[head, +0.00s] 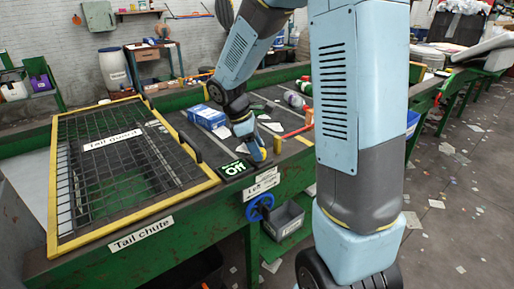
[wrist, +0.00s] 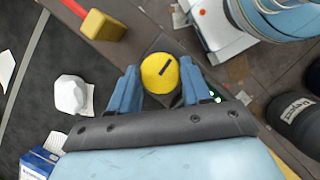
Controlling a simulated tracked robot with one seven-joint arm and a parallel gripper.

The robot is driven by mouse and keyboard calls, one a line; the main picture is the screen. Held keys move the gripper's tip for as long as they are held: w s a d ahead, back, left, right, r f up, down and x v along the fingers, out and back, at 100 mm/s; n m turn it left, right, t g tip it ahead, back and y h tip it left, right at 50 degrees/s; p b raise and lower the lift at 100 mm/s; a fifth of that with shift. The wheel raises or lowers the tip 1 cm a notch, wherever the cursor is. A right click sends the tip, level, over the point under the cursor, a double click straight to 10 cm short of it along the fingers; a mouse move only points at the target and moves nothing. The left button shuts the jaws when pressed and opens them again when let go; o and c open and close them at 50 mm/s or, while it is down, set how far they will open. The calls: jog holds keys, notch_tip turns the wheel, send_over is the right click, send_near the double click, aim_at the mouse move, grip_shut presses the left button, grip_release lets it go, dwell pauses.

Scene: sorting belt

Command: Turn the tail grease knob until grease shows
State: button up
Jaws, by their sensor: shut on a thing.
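The tail grease knob (wrist: 158,73) is a round yellow cap with a dark slot mark, slanting up to the right in the wrist view. My gripper (wrist: 160,88) has a blue finger on each side of it and is shut on it. In the head view my gripper (head: 257,154) points down at the belt frame's near edge, beside the black "Off" sign (head: 236,169). The knob is hidden there behind the fingers. I see no grease around the knob; the fingers cover part of its base.
A red lever with a yellow end (wrist: 102,24) lies near the gripper. A blue box (head: 207,117) and white litter (wrist: 72,94) lie on the belt. The yellow-framed tail guard (head: 136,201) is at left.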

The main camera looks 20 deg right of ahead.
jog(key=shift+w+m, duration=0.15)
jog(key=shift+m, duration=0.25)
jog(key=m+g+y, duration=0.1)
jog(key=m, duration=0.3)
jog(key=shift+w+d, duration=0.15)
jog(key=shift+d+r+m+g+y, duration=0.1)
jog(key=shift+m+g+y, duration=0.3)
jog(key=shift+m, duration=0.85)
jog(key=shift+m+g+y, duration=0.3)
jog(key=shift+m+y, duration=0.1)
jog(key=shift+m, duration=0.85)
jog(key=o, duration=1)
jog(key=shift+o, duration=0.2)
jog(key=v, duration=1.3)
jog(key=shift+w+r, duration=0.2)
jog(key=shift+r, duration=0.05)
